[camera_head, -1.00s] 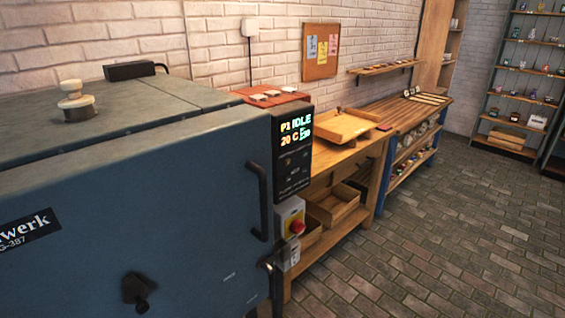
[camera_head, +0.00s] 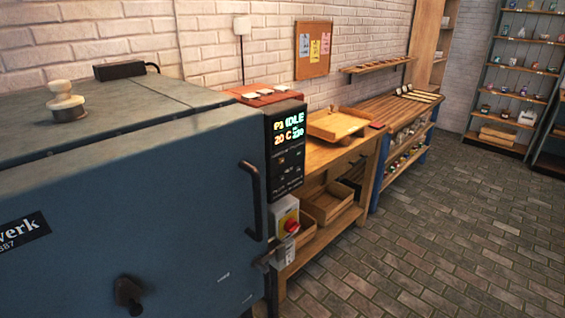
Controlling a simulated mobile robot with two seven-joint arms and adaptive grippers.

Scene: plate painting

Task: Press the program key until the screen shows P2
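A black control panel (camera_head: 285,178) is mounted on the right front edge of a large blue-grey kiln (camera_head: 120,215). Its lit screen (camera_head: 289,129) shows a top line with P, a small digit and IDLE, and a lower line that starts with 20 C. The digit after P is too blurred to read surely. Small keys with faint marks sit below the screen, and I cannot tell which is the program key. Neither of my grippers is in view.
A red rotary switch (camera_head: 292,226) on a grey box is below the panel. A black door handle (camera_head: 251,200) stands out just left of it. A wooden workbench (camera_head: 318,156) with trays stands behind the kiln. The brick floor (camera_head: 430,240) at right is clear.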

